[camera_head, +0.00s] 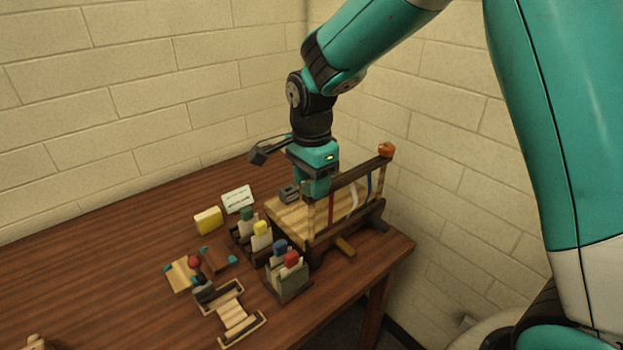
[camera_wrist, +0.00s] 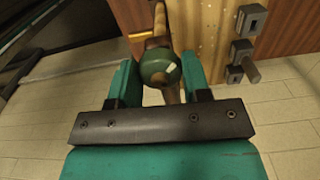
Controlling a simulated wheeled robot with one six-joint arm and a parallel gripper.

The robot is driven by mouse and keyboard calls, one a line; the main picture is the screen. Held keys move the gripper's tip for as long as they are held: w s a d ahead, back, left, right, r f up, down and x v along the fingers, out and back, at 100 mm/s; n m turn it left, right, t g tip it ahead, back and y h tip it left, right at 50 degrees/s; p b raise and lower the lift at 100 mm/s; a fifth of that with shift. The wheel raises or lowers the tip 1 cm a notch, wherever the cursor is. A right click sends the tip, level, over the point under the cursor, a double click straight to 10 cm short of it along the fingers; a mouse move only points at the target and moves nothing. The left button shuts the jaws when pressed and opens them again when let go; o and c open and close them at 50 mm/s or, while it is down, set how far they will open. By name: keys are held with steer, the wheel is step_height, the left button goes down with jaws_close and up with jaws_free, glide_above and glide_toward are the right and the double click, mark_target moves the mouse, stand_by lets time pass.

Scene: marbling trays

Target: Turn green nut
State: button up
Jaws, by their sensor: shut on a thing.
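The green nut (camera_wrist: 158,68) is round, with a pale mark on its face, and sits on a wooden rod in the wrist view. My gripper (camera_wrist: 159,80) is shut on it, with one teal finger at each side. In the head view my gripper (camera_head: 316,188) points down at the left end of the wooden frame's dark upper rail (camera_head: 350,173). An orange nut (camera_head: 386,150) sits on top of the frame's far right post.
Red, white and blue strips hang within the frame. Holders with green (camera_head: 246,213), yellow (camera_head: 260,228), blue (camera_head: 280,246) and red-topped (camera_head: 291,259) pieces stand left of it. A yellow block (camera_head: 208,220) and white card (camera_head: 238,199) lie behind them. The table's left side is mostly clear.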

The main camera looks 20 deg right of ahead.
steer(key=shift+m, duration=0.6)
steer(key=o, duration=0.9)
step_height(320, 180, up, 17)
steer(key=shift+r+b, duration=0.2)
steer(key=shift+b, duration=0.75)
